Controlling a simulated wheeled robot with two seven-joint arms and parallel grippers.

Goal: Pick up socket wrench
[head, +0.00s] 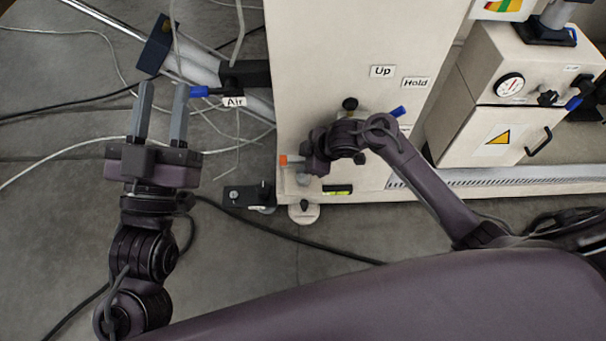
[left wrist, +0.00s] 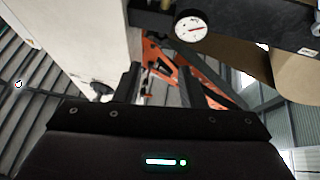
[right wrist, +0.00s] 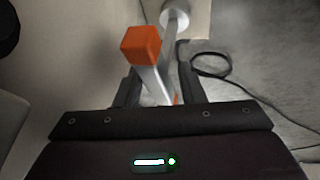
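A tool with an orange block end (right wrist: 141,46) and a silver shaft (right wrist: 155,85) shows in the right wrist view; I take it for the socket wrench. Its orange end (head: 288,160) also shows in the head view, at the lower left of the pale cabinet. My right gripper (right wrist: 158,88) has its fingers apart with the shaft between them; contact is not visible. In the head view, my wrist hides most of the right fingers. My left gripper (head: 164,88) is open and empty, left of the cabinet near the Air label.
The pale cabinet (head: 340,40) carries Up and Hold labels. A blue-handled valve (head: 198,91) sits by the Air label (head: 234,101). A pale box with a gauge (head: 509,85) stands at right. A black bracket (head: 250,195) and cables lie near the grey floor.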

